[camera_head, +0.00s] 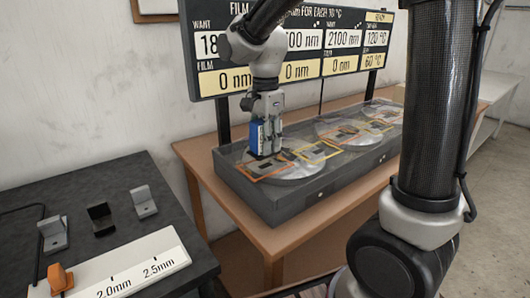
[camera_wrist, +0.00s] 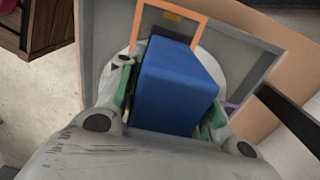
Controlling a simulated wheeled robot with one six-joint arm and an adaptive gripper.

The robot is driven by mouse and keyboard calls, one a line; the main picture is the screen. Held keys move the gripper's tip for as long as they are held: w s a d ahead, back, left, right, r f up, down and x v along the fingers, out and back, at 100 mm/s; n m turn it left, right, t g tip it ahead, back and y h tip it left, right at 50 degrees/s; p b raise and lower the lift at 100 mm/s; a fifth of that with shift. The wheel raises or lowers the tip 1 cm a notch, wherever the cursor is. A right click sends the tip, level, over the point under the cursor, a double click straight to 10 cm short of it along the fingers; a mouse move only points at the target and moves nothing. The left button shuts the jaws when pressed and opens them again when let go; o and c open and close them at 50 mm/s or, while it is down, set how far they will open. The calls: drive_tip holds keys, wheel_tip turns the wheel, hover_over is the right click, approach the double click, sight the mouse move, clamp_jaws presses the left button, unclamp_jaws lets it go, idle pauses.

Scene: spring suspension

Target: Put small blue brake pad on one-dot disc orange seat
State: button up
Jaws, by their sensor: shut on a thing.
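My gripper (camera_head: 268,144) is shut on a small blue brake pad (camera_wrist: 176,88). The blue block fills the space between the green-edged fingers in the wrist view, and it also shows at the left of my gripper in the head view (camera_head: 254,137). An orange frame seat (camera_wrist: 176,15) lies just beyond the pad in the wrist view. In the head view an orange seat (camera_head: 243,170) lies on the nearest disc, right below my gripper. Whether the pad touches it is unclear. The dots on the discs are too small to read.
A grey box (camera_head: 285,207) on a wooden table (camera_head: 190,149) holds the discs. A yellow frame (camera_head: 329,151) lies right of my gripper. Other discs (camera_head: 340,131) are farther back. A dark table at left holds grey brackets (camera_head: 144,202), a white scale (camera_head: 150,262) and an orange slider (camera_head: 60,278).

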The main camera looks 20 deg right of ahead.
drive_tip(key=shift+f, duration=1.65)
drive_tip(key=shift+f, duration=0.15)
drive_tip(key=o, duration=1.2)
drive_tip(key=shift+o, duration=0.2)
wheel_tip(320, 180, up, 12)
drive_tip(key=shift+r, duration=0.15)
drive_tip(key=s+d+f+n+t, duration=0.1)
drive_tip(key=s+d+n+t, duration=0.1)
drive_tip(key=s+d+n, duration=0.5)
drive_tip(key=s+d+f+n+t, duration=0.1)
drive_tip(key=s+d+n+t, duration=0.1)
drive_tip(key=s+d+n, duration=0.5)
drive_tip(key=s+d, duration=0.1)
drive_tip(key=s, duration=0.4)
drive_tip(key=shift+f, duration=0.3)
